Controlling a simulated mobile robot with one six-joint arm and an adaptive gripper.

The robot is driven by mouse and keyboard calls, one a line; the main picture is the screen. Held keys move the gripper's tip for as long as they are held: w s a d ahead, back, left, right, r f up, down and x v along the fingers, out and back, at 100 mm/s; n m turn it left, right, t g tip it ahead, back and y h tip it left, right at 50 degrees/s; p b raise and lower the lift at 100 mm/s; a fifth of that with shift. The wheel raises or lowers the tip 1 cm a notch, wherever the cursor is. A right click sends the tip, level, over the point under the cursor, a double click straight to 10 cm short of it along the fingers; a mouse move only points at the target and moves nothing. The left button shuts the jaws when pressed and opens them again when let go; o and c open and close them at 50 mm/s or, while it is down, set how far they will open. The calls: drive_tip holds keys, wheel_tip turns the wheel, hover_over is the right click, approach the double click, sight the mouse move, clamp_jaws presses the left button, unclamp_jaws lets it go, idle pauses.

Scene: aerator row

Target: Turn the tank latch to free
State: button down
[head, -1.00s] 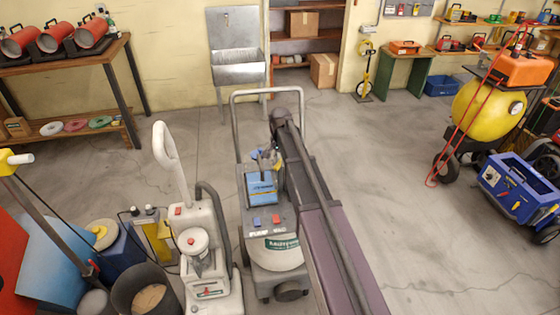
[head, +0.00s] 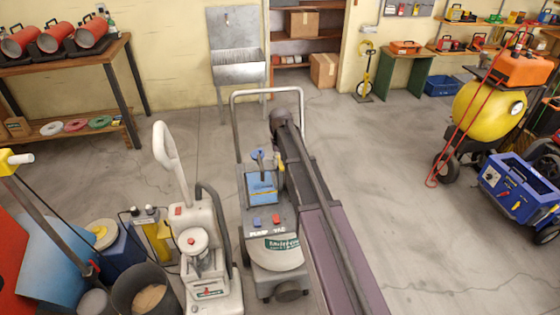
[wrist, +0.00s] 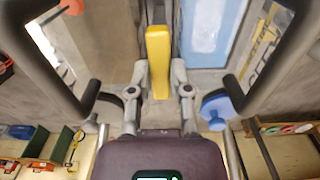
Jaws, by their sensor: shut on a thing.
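The aerator (head: 270,225) is a grey wheeled machine with a tall tubular handle, standing in the middle of the head view. A blue tank (head: 262,187) with a blue cap (head: 257,154) sits on its upper part. In the wrist view a yellow bar, apparently the tank latch (wrist: 158,50), runs lengthwise between the fingers of my gripper (wrist: 159,82). My gripper is shut on it. In the head view my arm hides most of the gripper and latch. A pale blue panel (wrist: 208,25) lies beside the latch in the wrist view.
The handle tubes (head: 265,91) rise close around my arm. A pale upright machine (head: 200,245) stands close on the left. A blue cart (head: 518,187) and a yellow tank machine (head: 488,108) stand at right. Open floor (head: 385,150) lies between.

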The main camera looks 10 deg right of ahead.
idle(0.3)
drive_tip(key=c, duration=0.6)
unclamp_jaws()
drive_tip(key=shift+o, duration=0.2)
drive_tip(key=shift+m, duration=0.3)
